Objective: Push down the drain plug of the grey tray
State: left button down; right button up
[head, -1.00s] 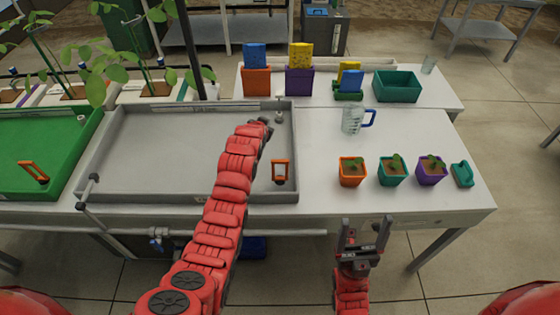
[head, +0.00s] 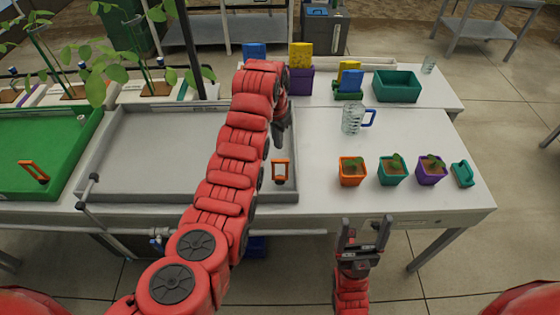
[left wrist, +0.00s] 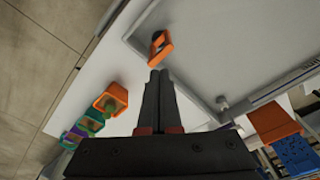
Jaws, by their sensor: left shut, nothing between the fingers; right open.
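The grey tray (head: 150,150) lies on the white bench, left of centre in the head view. A small pale round knob (left wrist: 222,102), which looks like its drain plug, stands in a tray corner in the left wrist view. My left arm hides this knob in the head view. An orange handle (head: 280,171) on a dark base stands in the tray's near right corner. It also shows in the left wrist view (left wrist: 160,48). My left gripper (head: 279,143) is shut and empty, pointing down above the tray's right edge, apart from the knob. My right gripper (head: 364,228) is open and empty before the bench.
A green tray (head: 40,150) with an orange handle (head: 34,172) lies at left. On the right stand a clear jug (head: 353,119), potted seedlings (head: 392,172), a teal object (head: 462,174) and a teal bin (head: 397,86). Clear bench lies right of the tray.

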aim_at(280, 161)
pick_arm(q)
jog(key=shift+f, duration=0.15)
jog(key=shift+w+d+f+b, duration=0.15)
jog(key=shift+f, duration=1.55)
jog(key=shift+w+d+f+b, duration=0.1)
jog(key=shift+w+f+b, duration=0.05)
jog(key=shift+f, duration=1.6)
